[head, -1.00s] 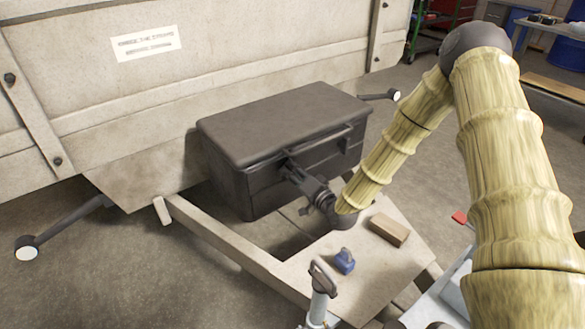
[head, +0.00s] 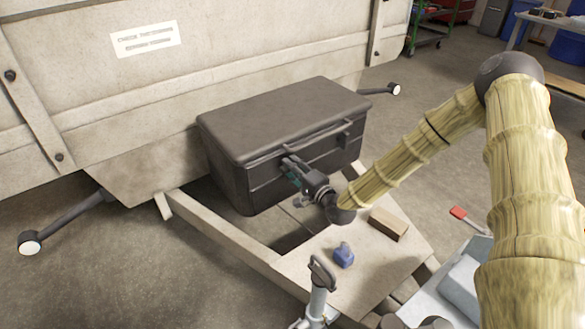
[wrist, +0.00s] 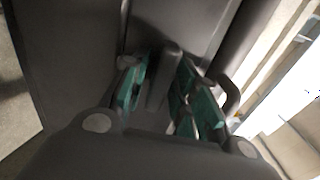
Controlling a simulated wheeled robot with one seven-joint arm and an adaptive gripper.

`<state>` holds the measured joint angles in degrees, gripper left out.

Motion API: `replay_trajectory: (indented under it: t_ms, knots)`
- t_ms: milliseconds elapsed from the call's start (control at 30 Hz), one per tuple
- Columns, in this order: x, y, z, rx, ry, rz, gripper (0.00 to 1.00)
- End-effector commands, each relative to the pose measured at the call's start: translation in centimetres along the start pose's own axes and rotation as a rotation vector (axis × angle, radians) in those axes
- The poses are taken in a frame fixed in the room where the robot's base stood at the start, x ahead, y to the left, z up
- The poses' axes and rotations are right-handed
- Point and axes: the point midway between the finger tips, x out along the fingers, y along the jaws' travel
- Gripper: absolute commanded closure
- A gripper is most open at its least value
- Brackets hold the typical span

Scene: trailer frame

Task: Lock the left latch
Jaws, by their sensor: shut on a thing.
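The dark grey storage box (head: 285,112) sits on the trailer frame with its lid down and a long handle bar across its front. My gripper (head: 291,170) is at the left part of the front face, just below the lid edge. In the wrist view, my gripper's (wrist: 166,92) green-padded fingers stand on both sides of a narrow dark tab, the left latch (wrist: 165,70), and are shut on it. In the head view the gripper mostly hides this latch. Whether the latch is fully seated cannot be told.
A brown block (head: 388,223) and a blue part (head: 343,255) lie on the frame plate in front of the box. A jack post with a handle (head: 320,285) stands at the front. The trailer's side wall (head: 190,80) rises behind the box.

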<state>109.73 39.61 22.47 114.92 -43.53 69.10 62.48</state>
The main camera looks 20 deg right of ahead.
Motion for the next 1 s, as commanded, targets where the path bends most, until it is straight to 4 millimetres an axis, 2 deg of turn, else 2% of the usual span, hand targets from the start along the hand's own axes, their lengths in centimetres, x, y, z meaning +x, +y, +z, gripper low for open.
replay_trajectory:
  t_ms: [367, 400, 467, 800, 1000]
  knots:
    - [-0.1, 0.1, -0.1, 0.006, 0.001, 0.002, 0.95]
    - [0.0, 0.1, -0.1, 0.006, 0.001, 0.002, 0.7]
    - [-0.1, 0.1, -0.1, 0.006, 0.001, 0.002, 0.62]
    - [-0.2, 0.0, 0.0, 0.005, 0.001, 0.001, 0.62]
    - [-2.1, 0.1, -0.1, 0.007, 0.001, 0.002, 0.62]
